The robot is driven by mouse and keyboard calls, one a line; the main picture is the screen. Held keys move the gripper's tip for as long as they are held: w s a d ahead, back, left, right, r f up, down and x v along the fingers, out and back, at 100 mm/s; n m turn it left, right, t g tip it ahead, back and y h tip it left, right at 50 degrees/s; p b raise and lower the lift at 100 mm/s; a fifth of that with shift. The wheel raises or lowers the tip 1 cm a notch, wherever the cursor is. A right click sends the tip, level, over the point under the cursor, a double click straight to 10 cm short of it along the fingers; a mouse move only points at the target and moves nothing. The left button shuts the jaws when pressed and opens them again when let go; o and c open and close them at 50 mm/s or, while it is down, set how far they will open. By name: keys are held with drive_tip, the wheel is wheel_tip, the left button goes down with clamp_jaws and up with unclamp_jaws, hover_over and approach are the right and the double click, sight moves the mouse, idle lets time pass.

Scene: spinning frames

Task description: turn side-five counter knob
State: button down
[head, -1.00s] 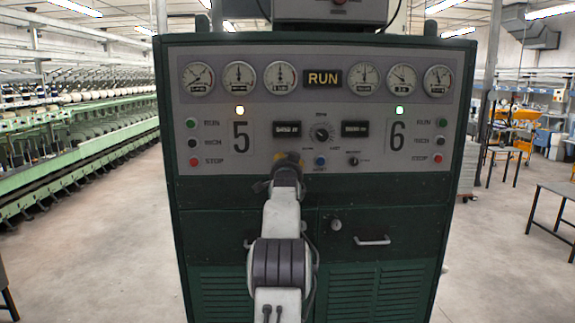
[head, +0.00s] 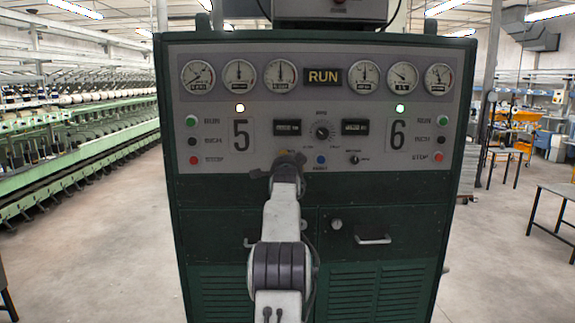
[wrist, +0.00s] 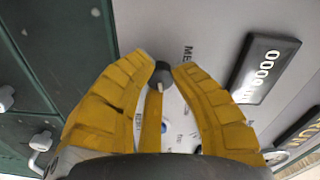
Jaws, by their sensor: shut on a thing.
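The side-five counter knob (wrist: 160,76) is a small dark knob with a pale pointer, seen in the wrist view on the grey panel. My gripper (wrist: 163,67) has its yellow fingers closed around it, one on each side. In the head view my gripper (head: 284,154) is at the panel's lower edge, below the left counter (head: 287,127), and my wrist hides the knob there. The counter also shows in the wrist view (wrist: 264,69), to the right of the fingers.
A blue button (head: 320,160) and a similar black knob (head: 353,160) sit just right of my gripper. Drawers with a handle (head: 373,240) are below. Open floor lies either side of the green cabinet.

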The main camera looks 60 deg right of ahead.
drive_tip(key=shift+r, duration=0.25)
drive_tip(key=c, duration=1.5)
unclamp_jaws()
drive_tip(key=o, duration=0.5)
drive_tip(key=shift+f, duration=0.2)
drive_tip(key=shift+c, duration=0.2)
drive_tip(key=shift+a, duration=0.1)
drive_tip(key=v, duration=1.1)
drive_tip(key=shift+s+a, duration=0.25)
drive_tip(key=shift+a, duration=0.1)
